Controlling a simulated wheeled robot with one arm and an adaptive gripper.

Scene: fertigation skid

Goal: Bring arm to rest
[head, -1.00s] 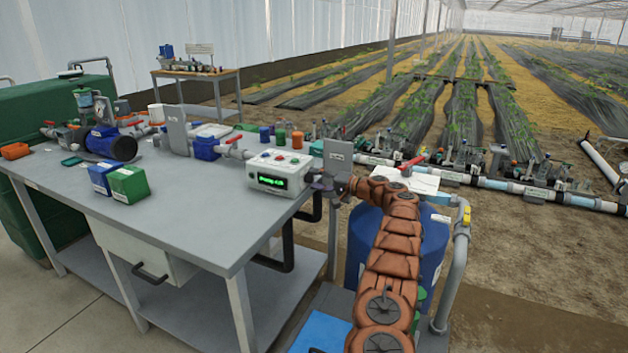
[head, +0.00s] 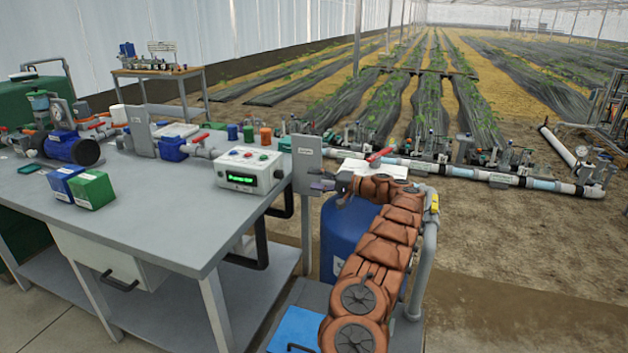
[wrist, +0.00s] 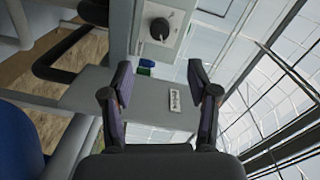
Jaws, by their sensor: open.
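My gripper (head: 322,187) is at the end of my brown segmented arm, just right of the bench's right end in the head view. In the wrist view my gripper (wrist: 160,90) has its two dark fingers spread apart with nothing held between them. A grey plate with a small label (wrist: 174,101) shows beyond the fingers. In the head view this grey plate (head: 306,160) stands upright beside the control box (head: 250,168), close to my gripper. Whether the fingers touch it cannot be told.
The grey bench (head: 150,230) carries a blue pump (head: 70,147), a blue box (head: 62,183) and a green box (head: 91,190). A blue drum (head: 345,235) stands beneath my arm. A pipe (head: 425,260) rises right of my arm. Open soil lies farther right.

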